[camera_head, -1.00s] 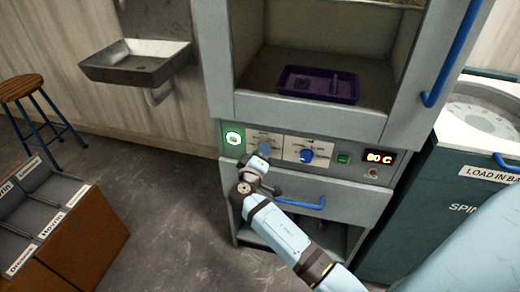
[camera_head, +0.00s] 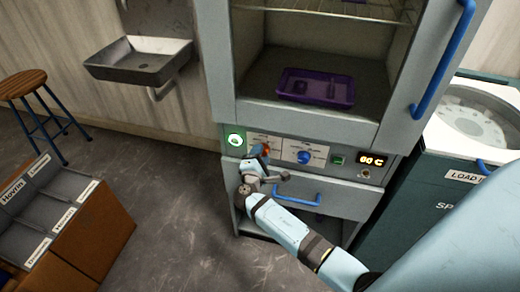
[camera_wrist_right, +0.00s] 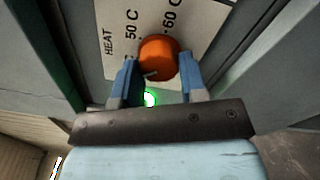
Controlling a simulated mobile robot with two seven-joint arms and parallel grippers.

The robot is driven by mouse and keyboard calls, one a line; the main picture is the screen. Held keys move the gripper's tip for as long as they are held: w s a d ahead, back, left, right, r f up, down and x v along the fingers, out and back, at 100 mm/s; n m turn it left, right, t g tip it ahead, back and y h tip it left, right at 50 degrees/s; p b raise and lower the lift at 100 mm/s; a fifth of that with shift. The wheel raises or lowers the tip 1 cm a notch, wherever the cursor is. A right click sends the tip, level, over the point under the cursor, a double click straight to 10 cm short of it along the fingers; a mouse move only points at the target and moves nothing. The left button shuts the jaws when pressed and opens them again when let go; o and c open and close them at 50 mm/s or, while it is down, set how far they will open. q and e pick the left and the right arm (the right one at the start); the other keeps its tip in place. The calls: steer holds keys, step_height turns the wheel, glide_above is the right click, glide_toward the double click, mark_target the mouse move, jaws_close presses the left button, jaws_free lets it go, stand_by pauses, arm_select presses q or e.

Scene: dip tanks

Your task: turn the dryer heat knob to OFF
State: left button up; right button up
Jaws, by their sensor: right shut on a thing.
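The dryer heat knob (camera_wrist_right: 158,56) is round and orange in the right wrist view, on a pale plate (camera_wrist_right: 112,30) marked HEAT, 50 C and 60 C. My right gripper (camera_wrist_right: 158,68) has one blue finger on each side of the knob and is shut on it. In the head view the gripper (camera_head: 260,153) is at the dryer's control panel, and only a small orange part of the knob (camera_head: 266,149) shows. The knob's pointer is hard to make out. My left gripper is not in view.
Right of the heat knob are a blue knob (camera_head: 304,157), a green switch (camera_head: 338,160) and a blue drawer handle (camera_head: 297,199) below. A lit green button (camera_head: 235,140) is at the left. A purple tray (camera_head: 316,88) sits in the chamber above.

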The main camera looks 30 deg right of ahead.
arm_select(q)
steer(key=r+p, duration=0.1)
steer(key=p, duration=0.1)
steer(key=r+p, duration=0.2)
steer(key=p, duration=0.1)
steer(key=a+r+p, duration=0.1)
steer(key=p, duration=0.2)
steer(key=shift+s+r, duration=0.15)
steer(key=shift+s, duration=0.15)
arm_select(e)
steer(key=n, duration=1)
steer(key=shift+d, duration=0.15)
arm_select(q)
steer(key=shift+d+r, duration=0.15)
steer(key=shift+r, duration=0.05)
arm_select(e)
steer(key=o, duration=0.9)
steer(key=shift+o, duration=0.2)
steer(key=shift+s+f, duration=0.1)
